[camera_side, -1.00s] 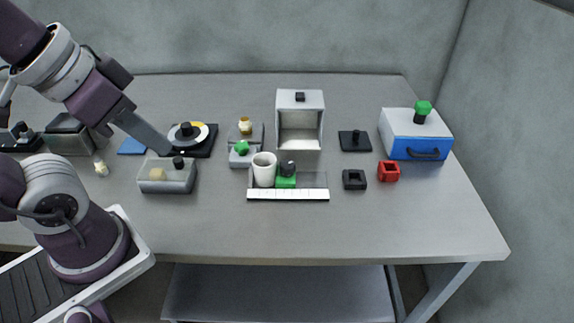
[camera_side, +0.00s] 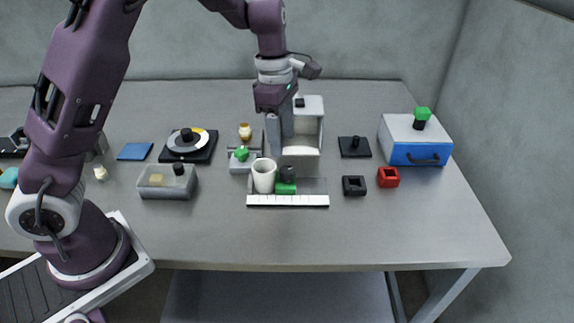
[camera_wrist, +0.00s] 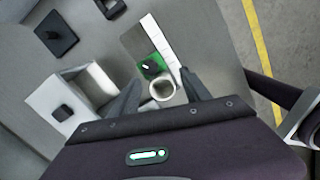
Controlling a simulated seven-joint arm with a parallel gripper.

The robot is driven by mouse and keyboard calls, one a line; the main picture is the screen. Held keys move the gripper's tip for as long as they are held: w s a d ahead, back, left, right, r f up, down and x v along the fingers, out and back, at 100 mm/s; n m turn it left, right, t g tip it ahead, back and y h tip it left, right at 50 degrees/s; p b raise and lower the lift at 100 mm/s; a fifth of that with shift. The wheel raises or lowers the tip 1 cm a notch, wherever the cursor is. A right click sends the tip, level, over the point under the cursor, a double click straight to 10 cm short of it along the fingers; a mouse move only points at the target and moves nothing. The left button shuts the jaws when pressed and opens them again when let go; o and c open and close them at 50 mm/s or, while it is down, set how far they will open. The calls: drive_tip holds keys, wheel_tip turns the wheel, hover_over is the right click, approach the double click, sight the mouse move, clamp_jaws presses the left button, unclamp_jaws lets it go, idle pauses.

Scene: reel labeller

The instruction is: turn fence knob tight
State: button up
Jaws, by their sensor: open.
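The fence is a green block (camera_side: 286,189) on a grey plate behind a white ruled strip (camera_side: 290,201). A dark knob (camera_side: 288,173) stands on the block. In the wrist view, the green block (camera_wrist: 144,51) and dark knob (camera_wrist: 152,67) lie beyond my fingertips, with a pale mark on the knob. My gripper (camera_side: 279,150) is open and points down, above and behind the knob, with nothing between its fingers. In the wrist view, my fingers (camera_wrist: 161,84) stand either side of the white cup, which is below them.
The white cup (camera_side: 263,178) stands just left of the knob. A white open-fronted box (camera_side: 312,108) is right behind my gripper. A green knob on a grey base (camera_side: 241,166) is to the left. Black (camera_side: 354,186) and red (camera_side: 388,178) square pieces are to the right. The front table is clear.

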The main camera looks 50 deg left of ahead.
sight(287, 170)
drive_tip(key=f, duration=0.1)
drive_tip(key=w+f+n, duration=0.1)
drive_tip(key=w+f+n+y, duration=0.1)
drive_tip(key=shift+w+a+f, duration=0.15)
drive_tip(key=shift+a+f, duration=0.2)
drive_tip(key=shift+a, duration=0.05)
drive_tip(key=shift+n, duration=0.3)
wheel_tip(287, 170, down, 7)
drive_tip(key=shift+f, duration=0.1)
clamp_jaws()
